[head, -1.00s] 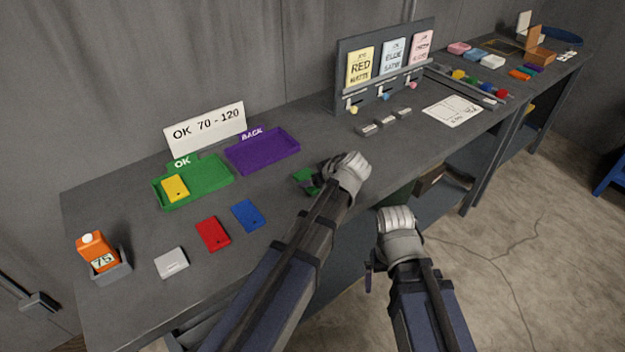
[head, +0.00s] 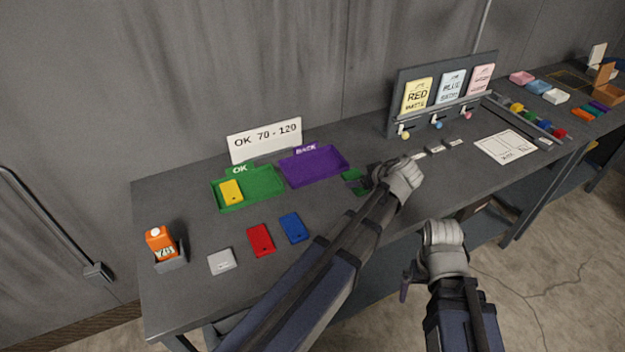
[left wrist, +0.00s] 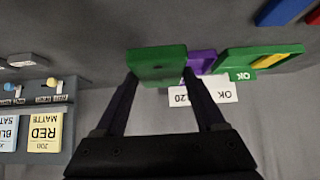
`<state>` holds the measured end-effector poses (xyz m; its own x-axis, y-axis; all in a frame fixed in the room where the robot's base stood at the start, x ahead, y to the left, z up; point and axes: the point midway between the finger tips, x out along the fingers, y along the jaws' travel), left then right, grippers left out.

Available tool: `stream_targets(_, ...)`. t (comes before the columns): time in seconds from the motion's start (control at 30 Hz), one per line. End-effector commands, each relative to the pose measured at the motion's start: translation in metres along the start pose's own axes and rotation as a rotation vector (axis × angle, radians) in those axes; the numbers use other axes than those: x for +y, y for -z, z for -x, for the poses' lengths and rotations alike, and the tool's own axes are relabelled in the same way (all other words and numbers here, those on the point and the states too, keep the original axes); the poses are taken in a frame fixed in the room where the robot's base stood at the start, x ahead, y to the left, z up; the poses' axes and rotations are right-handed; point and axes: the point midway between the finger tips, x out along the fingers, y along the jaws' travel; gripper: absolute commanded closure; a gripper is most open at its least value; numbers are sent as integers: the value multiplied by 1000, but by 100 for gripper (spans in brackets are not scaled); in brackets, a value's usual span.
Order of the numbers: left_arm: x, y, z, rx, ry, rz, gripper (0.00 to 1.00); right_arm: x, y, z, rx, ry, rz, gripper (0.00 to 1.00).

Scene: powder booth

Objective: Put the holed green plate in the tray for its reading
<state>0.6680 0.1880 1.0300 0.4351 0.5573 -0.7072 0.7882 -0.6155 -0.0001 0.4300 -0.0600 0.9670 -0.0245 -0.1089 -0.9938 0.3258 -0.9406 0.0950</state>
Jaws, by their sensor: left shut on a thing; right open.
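My left gripper (head: 366,182) is shut on a green plate (head: 351,174) above the bench, right of the purple tray. The left wrist view shows the green plate (left wrist: 157,58) between the two dark fingers, with a small dark mark near its middle. The green tray (head: 262,198), labelled OK, holds a yellow plate (head: 230,191). The purple tray (head: 320,167), labelled BACK, is empty. An orange gauge (head: 159,239) stands in a grey holder at the bench's left end; its number is hard to read. My right gripper (head: 405,286) is open and empty beyond the bench's front edge.
A sign (head: 265,140) behind the trays reads OK 70 - 120. Grey (head: 221,261), red (head: 261,240) and blue (head: 294,228) plates lie in front of the trays. A rack (head: 440,95) with colour cards stands at the back right. A paper sheet (head: 506,146) lies nearby.

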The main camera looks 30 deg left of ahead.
Motion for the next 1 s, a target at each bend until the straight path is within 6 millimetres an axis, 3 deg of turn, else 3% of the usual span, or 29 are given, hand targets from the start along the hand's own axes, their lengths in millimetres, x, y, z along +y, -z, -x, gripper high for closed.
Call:
stream_targets(0.13, -6, 6, -6, -3, 2, 0, 100, 0, 0, 0, 0, 0, 0, 0)
stream_targets(0.27, -26, 26, -27, -16, 6, 0, 100, 0, 0, 1, 0, 0, 0, 0)
stream_targets(0.6, -129, 105, -105, -34, 2, -1, 100, 0, 0, 5, 0, 0, 0, 0)
stream_targets(0.8, -187, 139, -133, -19, -1, 0, 100, 1, 0, 7, 0, 0, 0, 0)
stream_targets(1.0, -222, 156, -147, -5, 0, 2, 100, 1, 0, 8, 0, 0, 0, 0)
